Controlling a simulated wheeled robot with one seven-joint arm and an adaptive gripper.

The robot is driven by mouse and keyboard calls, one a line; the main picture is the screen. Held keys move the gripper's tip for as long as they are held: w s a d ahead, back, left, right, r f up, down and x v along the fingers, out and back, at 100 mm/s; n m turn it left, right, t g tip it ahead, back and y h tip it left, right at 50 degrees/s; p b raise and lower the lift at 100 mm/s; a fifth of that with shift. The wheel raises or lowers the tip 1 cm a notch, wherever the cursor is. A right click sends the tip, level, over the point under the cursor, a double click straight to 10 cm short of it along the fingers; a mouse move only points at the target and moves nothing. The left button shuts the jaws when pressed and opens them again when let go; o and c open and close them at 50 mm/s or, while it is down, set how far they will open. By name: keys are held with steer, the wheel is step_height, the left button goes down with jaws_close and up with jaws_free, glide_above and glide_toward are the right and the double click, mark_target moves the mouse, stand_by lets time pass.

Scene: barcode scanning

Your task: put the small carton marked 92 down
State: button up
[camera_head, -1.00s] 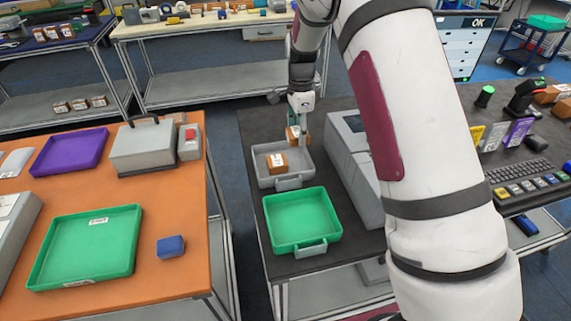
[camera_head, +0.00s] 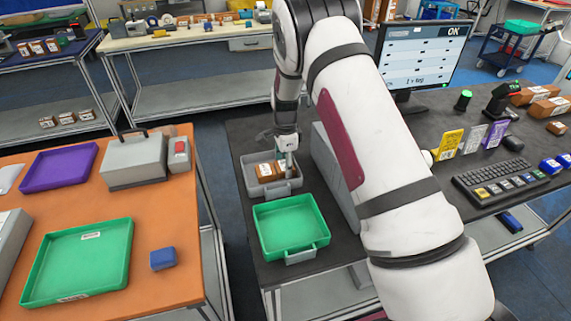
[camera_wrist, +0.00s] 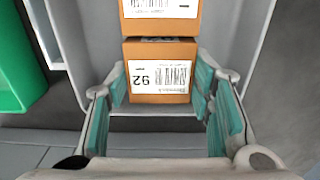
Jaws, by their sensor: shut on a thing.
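The small carton marked 92 (camera_wrist: 160,84) is brown with a white barcode label and sits between the teal pads of my gripper (camera_wrist: 162,92) in the wrist view. My gripper (camera_head: 286,158) is shut on it, low inside the grey tray (camera_head: 246,172) in the head view. A second brown carton with a white label (camera_wrist: 160,18) stands just beyond it in the wrist view, and it also shows in the tray in the head view (camera_head: 265,171). I cannot tell whether the held carton touches the tray floor.
A green tray (camera_head: 290,228) lies in front of the grey tray on the dark bench. A grey box-shaped unit (camera_head: 333,185) stands close on the right. An orange table (camera_head: 150,225) with green and purple trays is to the left, across a gap.

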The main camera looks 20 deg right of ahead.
steer(key=shift+f, duration=0.1)
steer(key=o, duration=1.3)
steer(key=s+r+n+t+b, duration=0.1)
steer(key=s+r+n, duration=0.15)
steer(key=r, duration=0.85)
steer(key=s+r+n+b, duration=0.1)
steer(key=s+r, duration=0.2)
steer(key=r, duration=0.8)
steer(key=s+r+n+t, duration=0.2)
steer(key=s+r+n, duration=0.3)
steer(key=s+r, duration=0.5)
steer(key=s+n, duration=0.3)
steer(key=s, duration=0.3)
steer(key=s+n+t, duration=0.1)
steer(key=s+n, duration=0.2)
steer(key=s, duration=0.4)
steer(key=s+n+t, duration=0.1)
steer(key=s+n, duration=0.2)
steer(key=s, duration=0.3)
steer(key=shift+s+a+r+n, duration=0.1)
steer(key=shift+s+r+n, duration=0.2)
steer(key=shift+r, duration=0.1)
